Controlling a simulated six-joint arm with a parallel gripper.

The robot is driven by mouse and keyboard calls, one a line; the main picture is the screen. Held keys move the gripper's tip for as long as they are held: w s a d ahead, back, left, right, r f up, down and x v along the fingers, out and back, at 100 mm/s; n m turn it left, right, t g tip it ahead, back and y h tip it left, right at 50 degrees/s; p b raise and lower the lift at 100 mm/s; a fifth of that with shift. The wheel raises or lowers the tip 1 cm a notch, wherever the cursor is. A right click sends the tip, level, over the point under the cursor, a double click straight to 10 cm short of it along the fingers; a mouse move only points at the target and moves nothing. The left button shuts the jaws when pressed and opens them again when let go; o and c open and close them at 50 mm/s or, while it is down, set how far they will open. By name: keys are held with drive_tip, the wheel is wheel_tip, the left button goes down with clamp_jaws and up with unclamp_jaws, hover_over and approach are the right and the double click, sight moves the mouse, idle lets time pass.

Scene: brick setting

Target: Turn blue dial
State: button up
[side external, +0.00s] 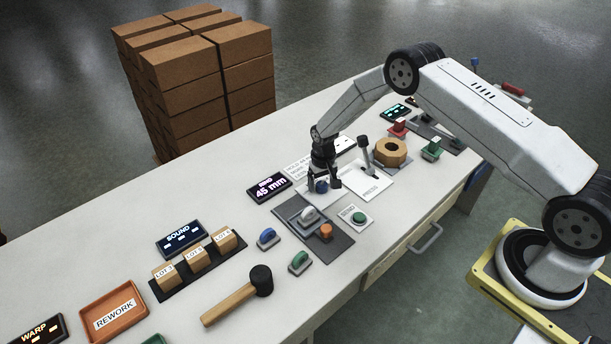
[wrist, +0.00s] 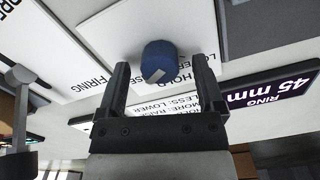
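The blue dial (wrist: 160,58) is a short round knob with a pale mark on its side, standing on a white plate (wrist: 98,24). In the side external view the dial (side external: 321,187) shows partly behind my gripper's fingers. My gripper (side external: 324,181) points down over the dial, low above the plate. In the wrist view my gripper (wrist: 160,66) is open. Its two dark fingers stand left and right of the dial, with a visible gap on each side. I cannot tell whether the fingertips reach down past the dial's top.
A black upright lever (side external: 364,147) stands close to the right of my gripper. A "RING 45 mm" display (side external: 269,187) lies to the left. A grey panel (side external: 290,212) with a pale handle and orange knob is in front.

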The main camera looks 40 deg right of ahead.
sight(322, 184)
drive_tip(key=shift+r, duration=0.1)
drive_tip(key=shift+r, duration=3.8)
drive_tip(key=shift+r, duration=0.1)
drive_tip(key=shift+s+a+r, duration=0.1)
drive_tip(key=shift+s+r, duration=0.05)
drive_tip(key=shift+r, duration=0.1)
drive_tip(key=s+a+r+n+t, duration=0.1)
drive_tip(key=s+a+r, duration=0.1)
drive_tip(key=s+r, duration=0.6)
drive_tip(key=s+a+r+n+t, duration=0.1)
drive_tip(key=s+r, duration=0.7)
drive_tip(key=s, duration=0.8)
drive_tip(key=shift+s+a+r+n+t, duration=0.35)
drive_tip(key=shift+a+n, duration=0.25)
drive_tip(key=shift+a, duration=0.3)
